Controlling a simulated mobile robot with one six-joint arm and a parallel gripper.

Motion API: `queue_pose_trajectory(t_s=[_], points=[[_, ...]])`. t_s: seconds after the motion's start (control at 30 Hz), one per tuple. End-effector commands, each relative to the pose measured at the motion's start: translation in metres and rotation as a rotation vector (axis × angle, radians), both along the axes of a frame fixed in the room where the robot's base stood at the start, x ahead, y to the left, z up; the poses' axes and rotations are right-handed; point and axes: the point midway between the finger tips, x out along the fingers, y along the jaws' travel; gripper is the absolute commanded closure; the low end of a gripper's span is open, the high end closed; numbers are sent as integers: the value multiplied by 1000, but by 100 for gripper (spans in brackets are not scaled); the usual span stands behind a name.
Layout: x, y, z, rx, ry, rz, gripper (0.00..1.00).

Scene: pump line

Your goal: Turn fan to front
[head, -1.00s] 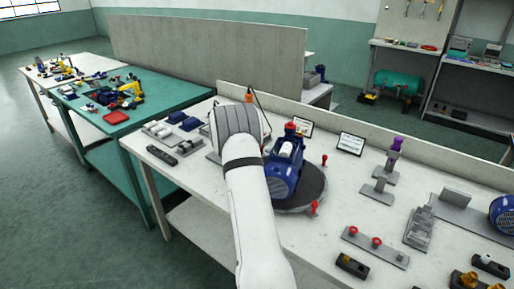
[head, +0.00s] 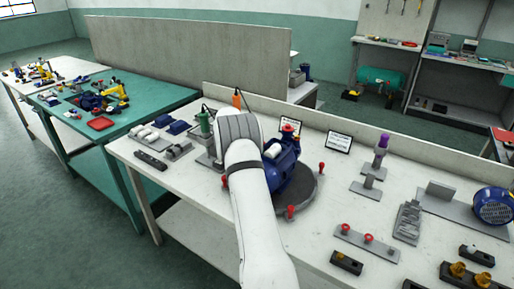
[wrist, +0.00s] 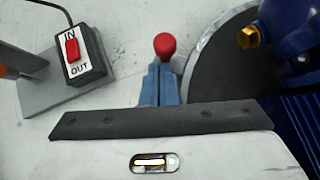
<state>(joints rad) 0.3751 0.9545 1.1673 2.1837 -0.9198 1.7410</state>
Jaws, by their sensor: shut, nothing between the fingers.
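A blue pump (head: 285,168) with a red cap stands on a round grey turntable (head: 312,188) on the white bench. Red-knobbed handles stand around the turntable's rim, one at the front (head: 290,211) and one at the right (head: 321,167). The pump's left side, and any fan there, is hidden behind my arm. In the wrist view, my gripper (wrist: 160,84) is shut and empty, with its fingertips close to a red knob (wrist: 165,46) beside the turntable's rim (wrist: 200,70); I cannot tell if they touch. Part of the pump's blue body (wrist: 295,115) shows at the right there.
A switch box (wrist: 82,58) marked IN and OUT, with a red rocker, stands left of my gripper in the wrist view. A red-button bar (head: 367,243), a purple-topped stand (head: 381,150) and tablets (head: 339,142) are on the bench. A low wall runs behind.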

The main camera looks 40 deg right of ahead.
Motion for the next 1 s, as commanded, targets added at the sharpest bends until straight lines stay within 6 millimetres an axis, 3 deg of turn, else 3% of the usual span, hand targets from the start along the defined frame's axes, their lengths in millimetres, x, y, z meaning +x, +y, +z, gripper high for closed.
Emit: queue_pose_trajectory(t_s=[0.53, 0.77, 1.0], points=[[1, 6, -1, 0, 1, 2, 100], [7, 44, 1, -1, -1, 2, 100], [12, 84, 43, -1, -3, 4, 100]])
